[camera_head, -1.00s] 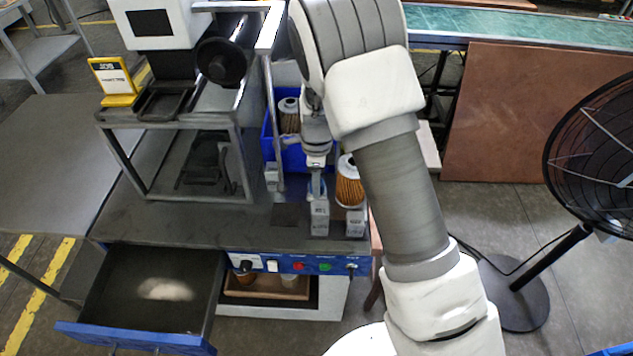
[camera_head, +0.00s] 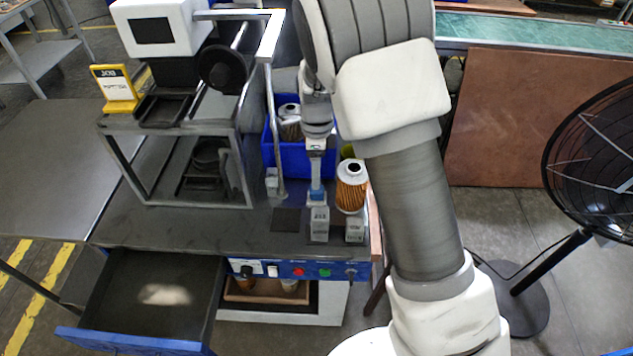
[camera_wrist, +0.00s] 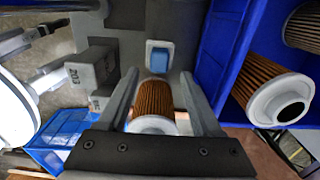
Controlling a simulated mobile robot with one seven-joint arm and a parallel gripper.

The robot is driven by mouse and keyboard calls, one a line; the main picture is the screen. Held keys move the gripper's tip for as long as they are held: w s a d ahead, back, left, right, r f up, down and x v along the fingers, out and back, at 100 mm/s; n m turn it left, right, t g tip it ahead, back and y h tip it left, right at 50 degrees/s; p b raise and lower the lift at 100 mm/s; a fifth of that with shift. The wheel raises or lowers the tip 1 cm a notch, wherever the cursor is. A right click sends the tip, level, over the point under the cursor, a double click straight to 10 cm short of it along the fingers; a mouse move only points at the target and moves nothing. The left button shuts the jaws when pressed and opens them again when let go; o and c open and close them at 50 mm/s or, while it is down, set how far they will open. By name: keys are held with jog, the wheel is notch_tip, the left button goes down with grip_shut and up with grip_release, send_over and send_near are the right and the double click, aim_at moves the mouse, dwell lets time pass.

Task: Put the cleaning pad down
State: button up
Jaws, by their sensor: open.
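The cleaning pad (camera_wrist: 158,57) is a small blue block with a pale rim. In the wrist view it lies on the dark bench top, just past my fingertips and apart from them. In the head view the pad (camera_head: 316,197) shows as a small blue patch below my gripper (camera_head: 316,184). In the wrist view my gripper (camera_wrist: 159,78) is open, its two grey fingers spread with nothing held. A pleated orange filter cartridge (camera_wrist: 154,98) shows between the fingers in that view, but it stands to the right of the gripper in the head view (camera_head: 351,188).
Grey labelled blocks (camera_head: 320,224) stand at the bench's front. A blue bin (camera_head: 285,155) with cartridges is behind my gripper. A metal frame post (camera_head: 273,130) rises close on the left. An open drawer (camera_head: 105,300) juts out at front left. A fan (camera_head: 600,150) stands right.

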jog(key=s+d+r+n+t, duration=0.1)
jog(key=s+d+r+n, duration=0.2)
jog(key=r, duration=0.3)
jog(key=s+d+r+n+y, duration=0.1)
jog(key=s+d+r+n, duration=0.15)
jog(key=r, duration=0.45)
jog(key=s+d+r+n+t, duration=0.1)
jog(key=s+d+r+n, duration=0.1)
jog(key=s+r+n, duration=0.3)
jog(key=s+d+r+n+t, duration=0.1)
jog(key=s+d+r+n, duration=0.1)
jog(key=s, duration=0.5)
jog(key=s+d+r+n+t+h, duration=0.1)
jog(key=s+d+r+n+t, duration=0.1)
jog(key=s+n, duration=0.4)
jog(key=s+d+r, duration=0.1)
jog(key=d, duration=0.1)
jog(key=shift+s+d+r+t, duration=0.25)
jog(key=shift+d+t, duration=0.05)
jog(key=shift+d, duration=0.1)
